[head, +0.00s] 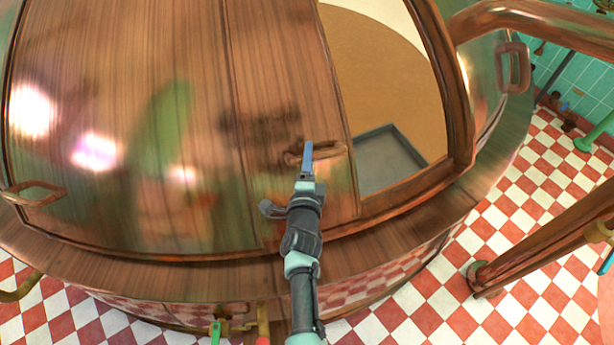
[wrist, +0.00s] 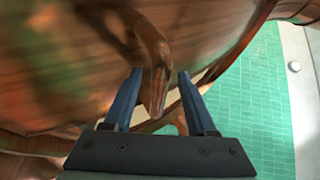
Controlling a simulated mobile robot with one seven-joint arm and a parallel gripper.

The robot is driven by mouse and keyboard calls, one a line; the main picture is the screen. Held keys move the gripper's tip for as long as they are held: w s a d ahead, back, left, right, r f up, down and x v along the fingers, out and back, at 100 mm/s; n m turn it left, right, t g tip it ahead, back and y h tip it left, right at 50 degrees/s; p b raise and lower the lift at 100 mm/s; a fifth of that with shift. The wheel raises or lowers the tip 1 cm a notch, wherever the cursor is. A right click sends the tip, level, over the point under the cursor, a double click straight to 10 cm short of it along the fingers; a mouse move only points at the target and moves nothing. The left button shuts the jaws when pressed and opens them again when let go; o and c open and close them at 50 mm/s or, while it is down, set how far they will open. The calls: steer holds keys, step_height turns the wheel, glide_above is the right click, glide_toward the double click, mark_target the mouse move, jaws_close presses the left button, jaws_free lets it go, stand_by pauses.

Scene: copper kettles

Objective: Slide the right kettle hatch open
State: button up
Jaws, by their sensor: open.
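The copper kettle (head: 140,120) fills most of the head view. A copper hatch panel (head: 265,60) with a small copper handle (head: 325,152) stands beside an opening (head: 385,80) in the dome. Through the opening I see a tan surface and a grey rectangular piece. My gripper (head: 307,158) is at this handle. In the wrist view, my gripper (wrist: 157,95) has its two blue fingers apart, with the handle (wrist: 155,85) between them. I see a gap between the handle and the right finger; contact with the left finger is unclear.
Another handle (head: 35,192) is on the dome's left side, and one (head: 513,67) is on the far right. A thick copper pipe (head: 540,20) arches at the upper right. A copper beam (head: 550,240) slopes over the red and white checked floor (head: 430,310).

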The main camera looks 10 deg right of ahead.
steer(key=p+v, duration=0.3)
steer(key=v, duration=0.9)
steer(key=shift+s+p, duration=0.2)
steer(key=shift+p, duration=0.1)
